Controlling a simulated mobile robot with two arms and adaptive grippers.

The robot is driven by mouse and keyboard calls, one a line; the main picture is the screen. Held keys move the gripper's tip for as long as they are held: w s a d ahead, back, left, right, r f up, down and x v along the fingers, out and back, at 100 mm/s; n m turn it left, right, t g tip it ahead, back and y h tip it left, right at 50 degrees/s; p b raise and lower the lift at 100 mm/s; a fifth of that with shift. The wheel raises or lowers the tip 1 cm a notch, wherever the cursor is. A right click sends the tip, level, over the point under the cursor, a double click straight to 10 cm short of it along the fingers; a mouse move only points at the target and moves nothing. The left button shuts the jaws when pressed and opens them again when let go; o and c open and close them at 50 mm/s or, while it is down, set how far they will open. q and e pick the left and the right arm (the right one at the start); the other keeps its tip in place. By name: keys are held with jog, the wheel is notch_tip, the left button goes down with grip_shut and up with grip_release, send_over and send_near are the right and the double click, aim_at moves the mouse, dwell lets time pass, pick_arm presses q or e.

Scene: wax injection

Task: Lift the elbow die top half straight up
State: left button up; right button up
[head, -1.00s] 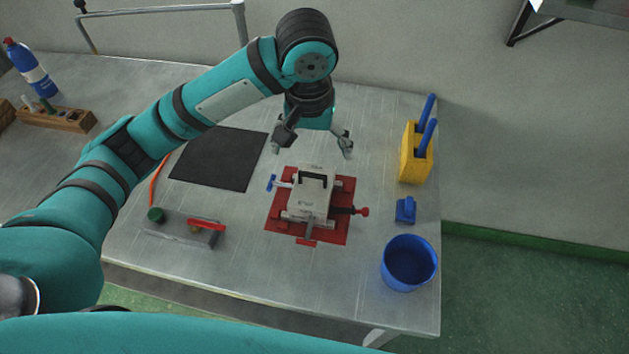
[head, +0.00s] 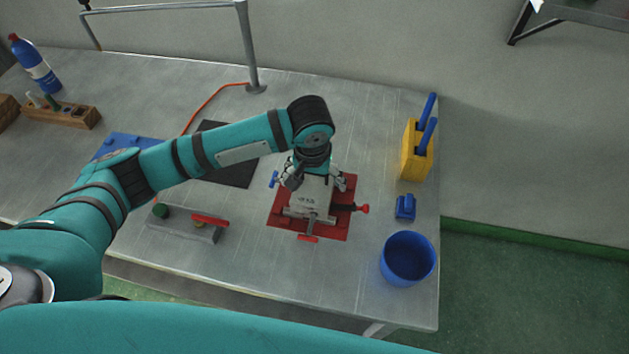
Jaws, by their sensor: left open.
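The elbow die (head: 309,200) is a pale metal block on a red base plate (head: 281,220), right of the table's middle. Its top half had a dark handle, which my left gripper and wrist now hide. A blue-ended clamp (head: 273,179) is at its left, a red-ended one (head: 362,209) at its right and another red one (head: 308,239) at its front. My left gripper (head: 316,184) is over the rear of the die's top, pointing down, with its fingers apart on either side. I cannot tell whether they touch it. My right gripper is not in view.
A dark mat (head: 238,172) lies behind my left forearm. A blue bin (head: 408,258), a small blue block (head: 405,207) and a yellow holder with blue handles (head: 416,150) stand at the right edge. A grey fixture with a red lever (head: 190,226) is front left.

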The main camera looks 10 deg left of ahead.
pick_arm(q)
jog(key=shift+f, duration=0.1)
jog(key=c, duration=1.6)
jog(key=shift+w+d, duration=0.1)
jog(key=shift+c, duration=0.3)
